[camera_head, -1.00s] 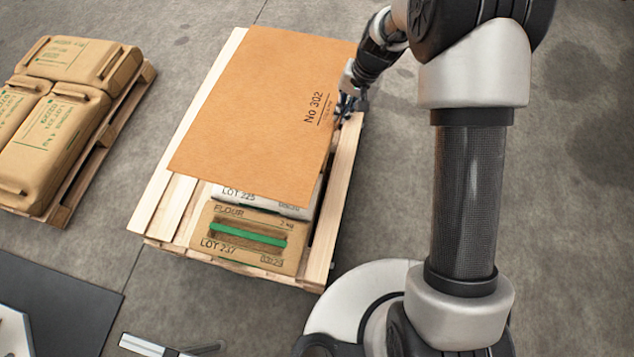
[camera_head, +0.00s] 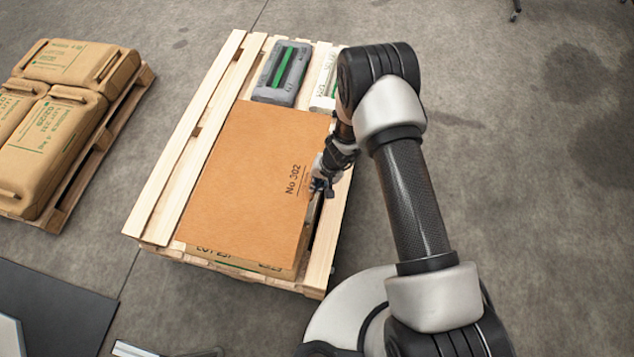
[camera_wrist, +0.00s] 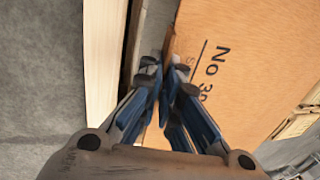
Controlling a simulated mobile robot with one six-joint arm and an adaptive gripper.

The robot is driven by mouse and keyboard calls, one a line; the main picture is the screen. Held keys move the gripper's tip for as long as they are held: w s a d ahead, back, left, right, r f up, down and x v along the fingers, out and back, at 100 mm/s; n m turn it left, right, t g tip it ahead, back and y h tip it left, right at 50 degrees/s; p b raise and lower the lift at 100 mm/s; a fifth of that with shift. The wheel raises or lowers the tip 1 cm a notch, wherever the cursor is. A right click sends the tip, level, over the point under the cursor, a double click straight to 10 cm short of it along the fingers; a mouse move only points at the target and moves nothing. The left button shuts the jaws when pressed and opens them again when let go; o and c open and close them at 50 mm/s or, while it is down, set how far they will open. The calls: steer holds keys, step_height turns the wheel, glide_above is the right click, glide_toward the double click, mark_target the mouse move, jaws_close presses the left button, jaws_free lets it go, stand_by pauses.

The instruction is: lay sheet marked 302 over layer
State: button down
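The brown sheet marked No 302 (camera_head: 245,180) lies flat over the near part of the layer of sacks on the middle pallet (camera_head: 162,205). It also fills much of the wrist view (camera_wrist: 255,45). My gripper (camera_head: 322,188) is at the sheet's right edge, beside the printed number. In the wrist view the blue fingers of my gripper (camera_wrist: 167,68) close together on the sheet's edge. A tan sack (camera_head: 211,250) shows under the near edge. A grey sack with a green band (camera_head: 281,74) and a pale sack (camera_head: 327,84) lie uncovered at the far end.
Another pallet (camera_head: 78,178) with several tan sacks (camera_head: 62,140) stands at the left. A dark mat (camera_head: 55,305) lies on the floor at the near left.

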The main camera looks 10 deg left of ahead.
step_height(320, 180, down, 7)
steer(key=b, duration=0.3)
steer(key=shift+b, duration=0.3)
steer(key=shift+f, duration=1.35)
stand_by(1.3)
steer(key=c, duration=1.7)
jaws_free()
steer(key=v, duration=1.2)
steer(key=shift+s, duration=0.1)
